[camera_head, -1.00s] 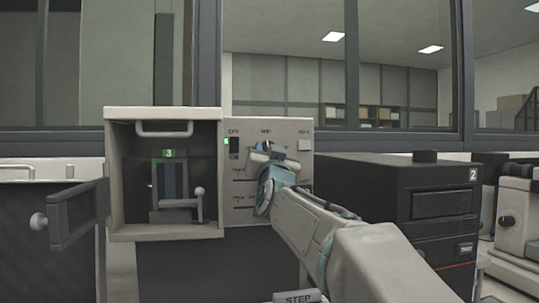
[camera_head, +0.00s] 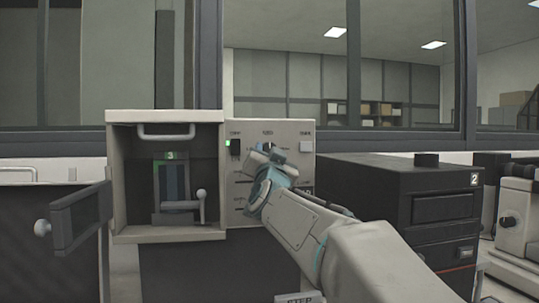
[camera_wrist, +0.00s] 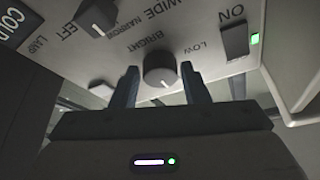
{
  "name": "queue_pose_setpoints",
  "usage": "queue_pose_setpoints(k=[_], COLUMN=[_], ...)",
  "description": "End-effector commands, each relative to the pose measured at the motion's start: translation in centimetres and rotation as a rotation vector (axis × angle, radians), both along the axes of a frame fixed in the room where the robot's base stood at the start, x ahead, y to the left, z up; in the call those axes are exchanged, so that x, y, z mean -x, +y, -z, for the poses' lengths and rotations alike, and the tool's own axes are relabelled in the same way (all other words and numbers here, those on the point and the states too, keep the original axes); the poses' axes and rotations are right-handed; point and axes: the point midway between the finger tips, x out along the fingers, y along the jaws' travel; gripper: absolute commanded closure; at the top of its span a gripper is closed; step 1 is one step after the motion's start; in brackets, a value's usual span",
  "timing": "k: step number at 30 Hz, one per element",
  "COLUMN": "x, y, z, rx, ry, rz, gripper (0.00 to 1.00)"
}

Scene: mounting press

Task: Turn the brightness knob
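The brightness knob (camera_wrist: 160,71) is a round dark knob with a white pointer line, near the middle of the wrist view. The words BRIGHT and LOW are printed beside it on the pale control panel (camera_wrist: 205,32). My gripper (camera_wrist: 160,69) is open, with one blue finger on each side of the knob in the picture. Gaps show between the knob and both fingers; I cannot tell how deep they reach around it.
A second knob (camera_wrist: 98,15) and a dark ON switch (camera_wrist: 234,40) with a green light are close by. Left of the panel is an open chamber (camera_head: 112,190) with its door (camera_head: 80,215) swung out. A black unit (camera_head: 380,172) stands right.

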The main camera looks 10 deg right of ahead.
Motion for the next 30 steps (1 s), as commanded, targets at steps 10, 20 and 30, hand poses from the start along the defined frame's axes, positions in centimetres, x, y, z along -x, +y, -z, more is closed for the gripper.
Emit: queue_pose_setpoints(k=[10,20,30], x=[0.1,3.8,9.7], y=[0.0,0.6,1.6], z=[0.0,1.3,3.6], rx=[0.001,0.002,0.001], ry=[-0.001,-0.003,-0.002], rz=[0.001,0.0,0.0], gripper=[0.44,0.44,0.44])
